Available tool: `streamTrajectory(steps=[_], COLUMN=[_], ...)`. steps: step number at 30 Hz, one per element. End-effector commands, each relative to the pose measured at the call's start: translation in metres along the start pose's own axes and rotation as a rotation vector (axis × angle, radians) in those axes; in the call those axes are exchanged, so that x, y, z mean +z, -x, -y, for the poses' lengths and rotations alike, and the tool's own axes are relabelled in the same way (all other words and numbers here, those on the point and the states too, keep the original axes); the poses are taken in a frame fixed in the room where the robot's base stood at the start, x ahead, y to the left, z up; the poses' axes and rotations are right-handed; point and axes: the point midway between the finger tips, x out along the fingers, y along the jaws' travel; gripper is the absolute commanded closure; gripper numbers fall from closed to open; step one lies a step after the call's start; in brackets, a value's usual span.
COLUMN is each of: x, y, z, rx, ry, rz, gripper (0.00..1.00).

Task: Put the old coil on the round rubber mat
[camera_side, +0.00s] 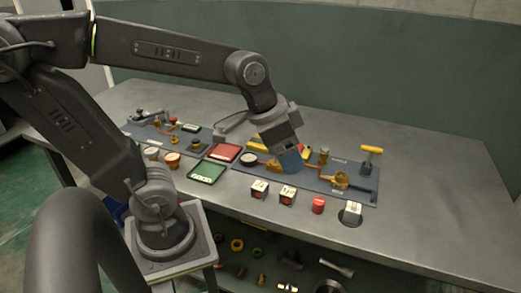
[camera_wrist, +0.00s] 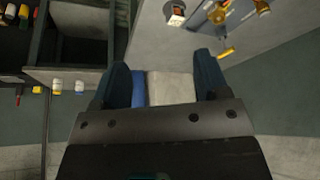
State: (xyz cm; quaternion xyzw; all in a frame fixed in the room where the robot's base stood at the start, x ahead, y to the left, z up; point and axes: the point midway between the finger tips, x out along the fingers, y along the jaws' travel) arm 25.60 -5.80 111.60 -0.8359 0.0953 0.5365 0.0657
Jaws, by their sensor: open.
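A dark round mat (camera_side: 342,220) lies near the front edge of the bench, at the right in the side view. A small white block-shaped coil (camera_side: 353,210) stands on it. Two similar white and copper blocks (camera_side: 259,190) (camera_side: 287,195) stand left of it, in front of the blue-grey panel; their labels are too small to read. My gripper (camera_side: 291,160) is above the panel, apart from the mat and the coil. Its blue fingers are spread in the wrist view (camera_wrist: 162,88). A pale and blue shape shows between them; I cannot tell what it is. One white block (camera_wrist: 175,15) shows near the top.
A red cap (camera_side: 318,205) stands left of the mat. The panel (camera_side: 315,183) carries copper pipes and brass fittings. A yellow-handled tool (camera_side: 370,158) stands at its right end. Red (camera_side: 223,153) and green (camera_side: 207,172) trays lie left. The bench's right end is clear.

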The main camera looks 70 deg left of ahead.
Motion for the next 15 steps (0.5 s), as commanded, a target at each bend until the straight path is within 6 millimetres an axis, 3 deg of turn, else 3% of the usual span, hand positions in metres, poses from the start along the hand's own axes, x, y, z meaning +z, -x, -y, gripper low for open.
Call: streamTrajectory(steps=[3,6,15], x=[0.025,0.039,0.046], y=[0.018,0.025,0.028], z=[-0.003,-0.003,-0.003], rx=[-0.054,-0.081,-0.097], ry=[0.106,0.169,0.213], rz=[-0.035,-0.052,-0.061], gripper=[0.32,0.32,0.32])
